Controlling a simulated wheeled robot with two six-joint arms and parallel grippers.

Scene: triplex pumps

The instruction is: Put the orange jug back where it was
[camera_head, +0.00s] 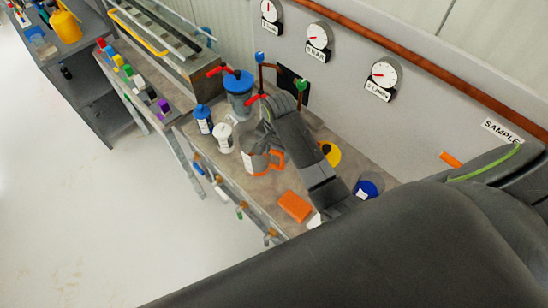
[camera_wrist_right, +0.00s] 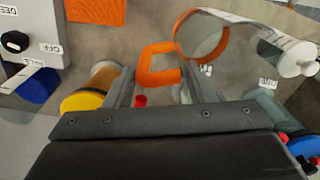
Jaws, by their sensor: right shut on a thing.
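The orange jug (camera_head: 254,163) has a clear greyish body with orange trim and an orange handle. It is at the bench's front half in the head view, partly behind my right gripper (camera_head: 264,141). In the right wrist view the jug (camera_wrist_right: 228,62) lies ahead and to the right, and its handle is between the fingers of my right gripper (camera_wrist_right: 158,88). The gripper is shut on the handle. I cannot tell whether the jug's base touches the bench. My left gripper is not in view.
A white bottle (camera_head: 223,138), a blue-topped bottle (camera_head: 203,119) and a blue-lidded container (camera_head: 239,95) stand left of the jug. An orange block (camera_head: 295,206) lies to its right. A yellow-and-black round thing (camera_head: 331,153) is near the wall. Gauges (camera_head: 381,75) line the wall.

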